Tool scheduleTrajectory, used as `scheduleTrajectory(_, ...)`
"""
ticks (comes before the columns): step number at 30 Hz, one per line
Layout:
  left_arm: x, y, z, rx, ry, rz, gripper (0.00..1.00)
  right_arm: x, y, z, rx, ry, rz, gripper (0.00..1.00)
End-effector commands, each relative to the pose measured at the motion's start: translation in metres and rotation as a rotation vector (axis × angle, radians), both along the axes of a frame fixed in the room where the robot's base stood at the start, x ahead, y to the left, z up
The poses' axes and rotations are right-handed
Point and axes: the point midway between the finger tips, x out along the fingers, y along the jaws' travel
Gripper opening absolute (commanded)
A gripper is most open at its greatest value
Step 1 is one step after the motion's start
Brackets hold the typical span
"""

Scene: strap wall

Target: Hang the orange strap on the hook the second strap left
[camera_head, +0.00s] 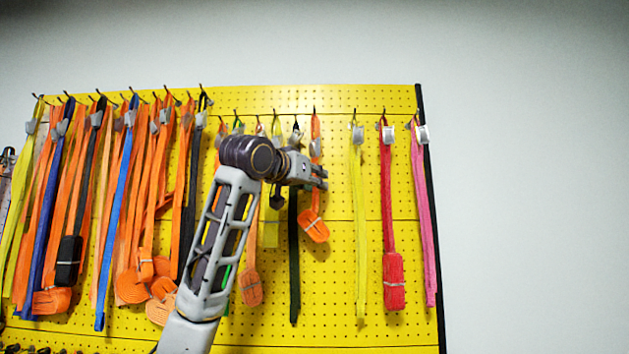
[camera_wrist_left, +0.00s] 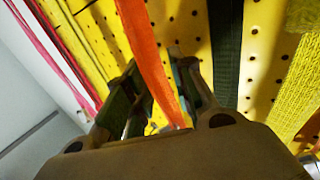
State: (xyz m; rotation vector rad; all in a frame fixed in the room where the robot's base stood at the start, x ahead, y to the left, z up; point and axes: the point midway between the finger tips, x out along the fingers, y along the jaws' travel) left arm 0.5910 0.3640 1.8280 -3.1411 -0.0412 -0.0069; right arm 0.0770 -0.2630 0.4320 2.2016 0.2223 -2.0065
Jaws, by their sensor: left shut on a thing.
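The orange strap (camera_head: 314,222) hangs at the right end of the middle group, with a bundled lower end. Its top is at a hook (camera_head: 314,109); I cannot tell whether it rests on that hook. My left gripper (camera_head: 319,177) is shut on this strap below its top. In the left wrist view the orange strap (camera_wrist_left: 149,50) runs down between the fingers of the left gripper (camera_wrist_left: 160,98). An empty hook cannot be made out clearly. My right gripper is not in view.
A black strap (camera_head: 294,260) hangs just left of the gripper. A yellow strap (camera_head: 360,240), a red strap (camera_head: 392,275) and a pink strap (camera_head: 427,230) hang to the right on the yellow pegboard (camera_head: 330,335). Many straps crowd the left side.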

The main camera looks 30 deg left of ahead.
Motion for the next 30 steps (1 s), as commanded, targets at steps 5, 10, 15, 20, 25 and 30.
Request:
scheduleTrajectory(5, 0.003, -0.001, -0.005, 0.003, 0.014, -0.001, 0.00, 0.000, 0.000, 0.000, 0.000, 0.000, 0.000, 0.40)
scheduleTrajectory(10, 0.003, -0.001, -0.005, 0.002, 0.012, 0.000, 0.41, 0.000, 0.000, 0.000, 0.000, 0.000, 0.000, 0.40)
scheduleTrajectory(15, 0.002, 0.000, -0.003, 0.001, 0.008, 0.000, 0.50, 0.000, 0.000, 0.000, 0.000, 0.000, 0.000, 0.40)
scheduleTrajectory(20, 0.002, 0.000, -0.002, 0.001, 0.007, 0.000, 0.50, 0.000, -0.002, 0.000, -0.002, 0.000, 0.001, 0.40)
scheduleTrajectory(25, -0.001, 0.000, -0.002, 0.001, 0.005, 0.000, 0.50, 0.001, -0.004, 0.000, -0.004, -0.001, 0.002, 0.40)
scheduleTrajectory(30, -0.012, 0.000, -0.001, 0.000, 0.004, 0.001, 0.50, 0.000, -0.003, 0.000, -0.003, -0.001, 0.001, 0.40)
